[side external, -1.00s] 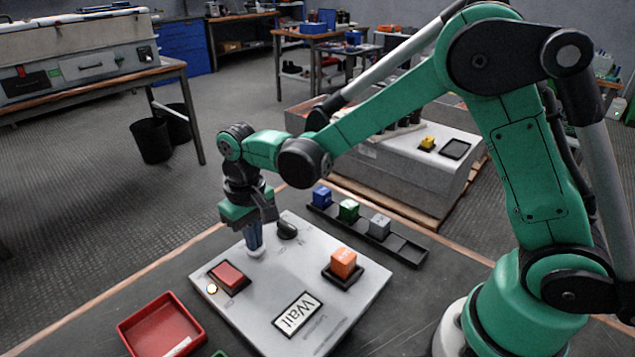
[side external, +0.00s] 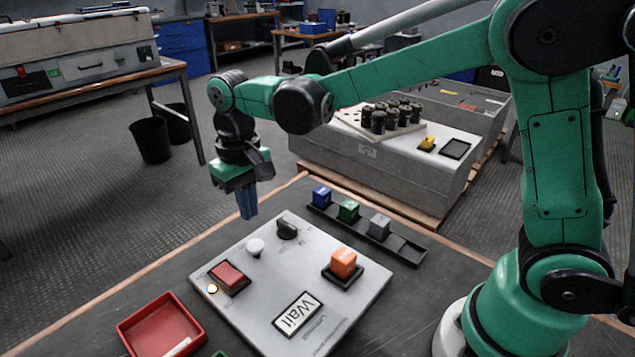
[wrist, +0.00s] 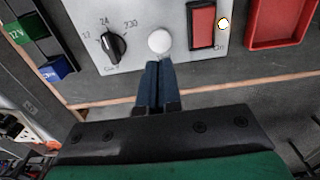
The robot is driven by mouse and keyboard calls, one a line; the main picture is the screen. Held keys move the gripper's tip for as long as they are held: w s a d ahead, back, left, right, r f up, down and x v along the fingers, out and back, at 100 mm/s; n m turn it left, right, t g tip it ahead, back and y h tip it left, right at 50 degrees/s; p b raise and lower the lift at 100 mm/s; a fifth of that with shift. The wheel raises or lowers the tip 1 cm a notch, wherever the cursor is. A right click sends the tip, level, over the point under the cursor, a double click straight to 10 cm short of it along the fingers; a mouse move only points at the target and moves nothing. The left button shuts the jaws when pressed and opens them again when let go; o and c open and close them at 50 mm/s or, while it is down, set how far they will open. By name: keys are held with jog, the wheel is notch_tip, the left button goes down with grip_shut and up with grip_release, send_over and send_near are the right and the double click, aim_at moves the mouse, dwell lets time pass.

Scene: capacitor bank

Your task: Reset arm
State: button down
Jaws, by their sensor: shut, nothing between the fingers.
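My gripper (side external: 248,205) is shut and empty, raised above the table near the far left edge of the grey control panel (side external: 320,283). Its blue fingers also show in the wrist view (wrist: 157,86), pointing toward a white round button (wrist: 159,41). In the side view the white button (side external: 255,247) is uncovered on the panel. Beside it are a black knob (side external: 287,229) and a red rocker switch (side external: 229,275) with a small lit lamp (side external: 212,289). An orange cube (side external: 343,263) sits in a black socket on the panel.
A black rack (side external: 405,248) holds blue (side external: 322,196), green (side external: 348,211) and grey (side external: 380,226) cubes behind the panel. A red tray (side external: 160,327) stands at front left. A grey cabinet (side external: 380,178) with several dark cylinders (side external: 392,117) stands beyond. Air around my gripper is clear.

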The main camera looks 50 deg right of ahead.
jog(key=s+d+r+t, duration=0.3)
jog(key=s+d+t, duration=0.4)
jog(key=s+d, duration=0.1)
jog(key=shift+s+d+r, duration=0.15)
jog(key=shift+s, duration=0.75)
